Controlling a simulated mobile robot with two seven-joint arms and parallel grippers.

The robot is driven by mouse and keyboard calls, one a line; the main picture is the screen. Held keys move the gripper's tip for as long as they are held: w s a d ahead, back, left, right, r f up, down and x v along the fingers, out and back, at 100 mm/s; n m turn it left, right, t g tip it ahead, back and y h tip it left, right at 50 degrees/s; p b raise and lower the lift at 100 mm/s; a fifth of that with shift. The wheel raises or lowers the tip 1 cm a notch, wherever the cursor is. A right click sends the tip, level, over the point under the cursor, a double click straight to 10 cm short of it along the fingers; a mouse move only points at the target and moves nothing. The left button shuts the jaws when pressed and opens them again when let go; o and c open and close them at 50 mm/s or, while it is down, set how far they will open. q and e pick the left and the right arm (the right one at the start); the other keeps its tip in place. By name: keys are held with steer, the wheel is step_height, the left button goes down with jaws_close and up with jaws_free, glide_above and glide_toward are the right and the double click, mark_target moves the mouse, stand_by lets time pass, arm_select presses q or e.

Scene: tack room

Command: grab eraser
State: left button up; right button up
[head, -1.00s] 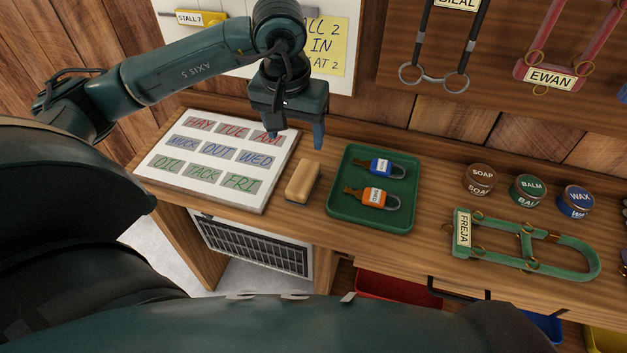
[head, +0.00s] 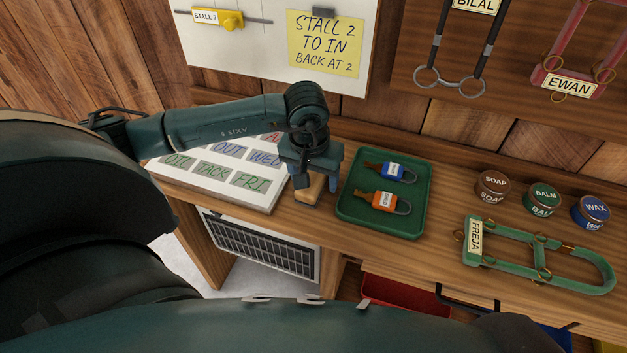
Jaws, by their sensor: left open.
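The eraser (head: 309,190) is a tan block on the wooden bench, between the white word board and the green tray. My left gripper (head: 316,186) is open and points down over the eraser, with a fingertip showing on either side of it. The gripper hides the eraser's far part. I cannot tell whether the fingers touch it. My right gripper is not in view.
The white word board (head: 212,185) lies close on the left, partly behind my left arm. Round tins and a green bridle piece (head: 540,262) lie farther right.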

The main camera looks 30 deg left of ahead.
arm_select(q)
steer(key=shift+f, duration=0.25)
steer(key=shift+c, duration=0.5)
steer(key=c, duration=1)
steer(key=shift+o, duration=0.2)
